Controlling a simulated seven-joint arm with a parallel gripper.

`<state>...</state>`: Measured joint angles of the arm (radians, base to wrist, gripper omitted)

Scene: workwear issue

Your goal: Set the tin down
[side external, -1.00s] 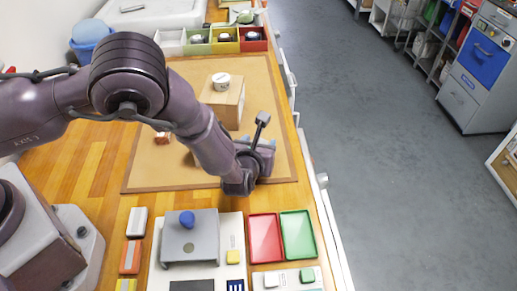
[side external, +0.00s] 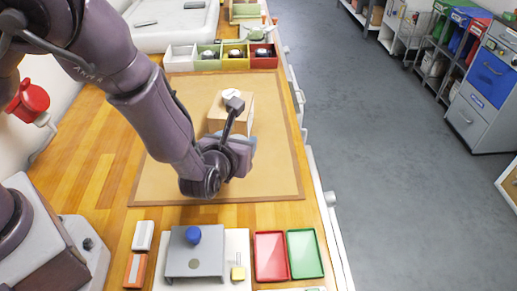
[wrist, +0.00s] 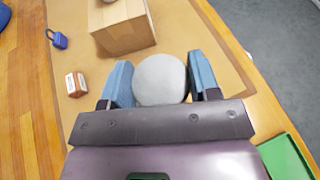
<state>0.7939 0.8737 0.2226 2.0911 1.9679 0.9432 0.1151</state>
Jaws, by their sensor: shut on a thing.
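A round, pale grey tin (wrist: 160,80) sits between the blue fingers of my gripper (wrist: 161,77) in the wrist view. My gripper is shut on it from both sides. In the side view my gripper (side external: 232,158) is over the tan mat (side external: 275,170), in front of the wooden box; the held tin is hidden there by my arm. I cannot tell how far the tin is above the mat.
A small orange-and-white block (wrist: 76,84) and blue padlock (wrist: 58,39) lie to the left. Red (side external: 270,256) and green (side external: 304,253) trays lie in front.

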